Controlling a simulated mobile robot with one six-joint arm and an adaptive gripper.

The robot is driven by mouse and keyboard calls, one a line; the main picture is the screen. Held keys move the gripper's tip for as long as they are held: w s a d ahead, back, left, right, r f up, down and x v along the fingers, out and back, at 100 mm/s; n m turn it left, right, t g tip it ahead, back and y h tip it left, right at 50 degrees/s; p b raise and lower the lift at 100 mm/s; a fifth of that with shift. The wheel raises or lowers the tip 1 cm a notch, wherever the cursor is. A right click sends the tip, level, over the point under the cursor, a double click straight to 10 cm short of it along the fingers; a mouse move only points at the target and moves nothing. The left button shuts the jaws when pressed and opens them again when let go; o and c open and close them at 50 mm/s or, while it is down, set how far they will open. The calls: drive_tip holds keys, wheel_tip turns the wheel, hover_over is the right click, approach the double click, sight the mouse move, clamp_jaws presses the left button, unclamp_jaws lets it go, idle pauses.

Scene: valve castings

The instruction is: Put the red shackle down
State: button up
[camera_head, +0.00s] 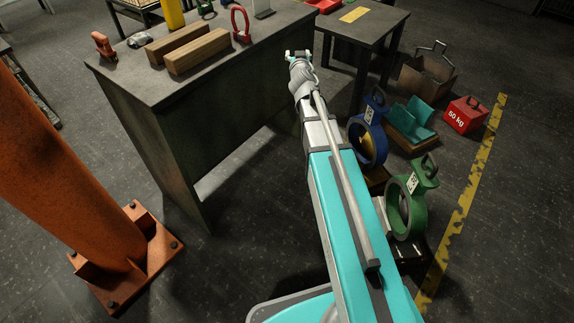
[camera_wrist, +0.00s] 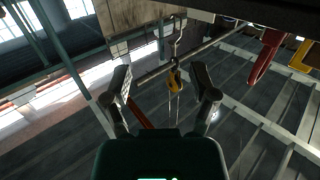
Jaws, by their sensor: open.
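The red shackle (camera_head: 234,24) stands upright on the dark workbench (camera_head: 130,82), near its right end and just past the wooden blocks. My gripper (camera_head: 298,54) is to the right of the shackle and apart from it, by the bench's right edge. The wrist view shows its two fingers (camera_wrist: 161,82) spread with nothing between them. A red curved shape (camera_wrist: 263,58) at the upper right of the wrist view looks like the shackle, but I cannot be sure.
Two wooden blocks (camera_head: 198,52), an orange fitting (camera_head: 103,45) and a yellow cylinder (camera_head: 173,14) are on the bench. A smaller table (camera_head: 366,36) stands to the right. Blue (camera_head: 369,140) and green (camera_head: 409,205) castings and a red weight (camera_head: 465,115) stand low at right. An orange column (camera_head: 60,170) rises at left.

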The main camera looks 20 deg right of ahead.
drive_tip(key=s+a+f+m+g, duration=0.1)
drive_tip(key=s+a+f+g, duration=0.2)
drive_tip(key=s+f+g, duration=0.9)
drive_tip(key=s+a+f+n+g+y, duration=0.1)
drive_tip(key=s+a+f+g+y, duration=0.1)
drive_tip(key=s+a, duration=0.3)
drive_tip(key=s+a+f+n+g+y, duration=0.2)
drive_tip(key=s+a+f+g, duration=0.1)
drive_tip(key=s, duration=1.1)
drive_tip(key=shift+a+f+n, duration=0.25)
drive_tip(key=shift+a+n, duration=0.05)
drive_tip(key=shift+a, duration=0.6)
drive_tip(key=shift+c, duration=1)
drive_tip(key=shift+s, duration=0.2)
